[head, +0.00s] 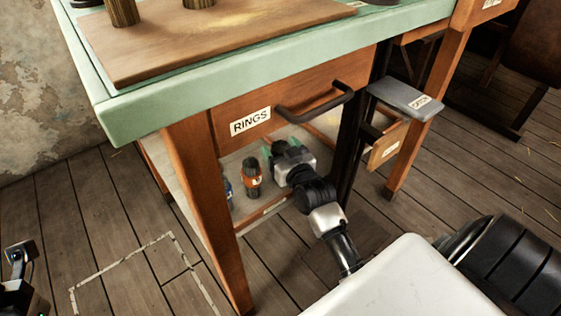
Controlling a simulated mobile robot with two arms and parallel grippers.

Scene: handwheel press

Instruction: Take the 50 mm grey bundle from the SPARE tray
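On the low shelf under the bench stands a dark grey cylinder (252,180) with an orange band and a small white tag. It may be a grey bundle, but its size mark is too small to read. My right gripper (275,150) reaches in under the drawer, just behind and to the right of this cylinder. Its fingertips are dark and unclear, so I cannot tell if they hold anything. No SPARE label is readable. My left gripper (20,262) is at the lower left edge, low over the floor, partly cut off and away from the shelf.
A blue item (228,188) stands left of the cylinder, partly behind the table leg (207,200). The RINGS drawer (300,95) with its black handle is above my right arm. A grey pedal plate (405,99) and dark post (352,130) stand close right.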

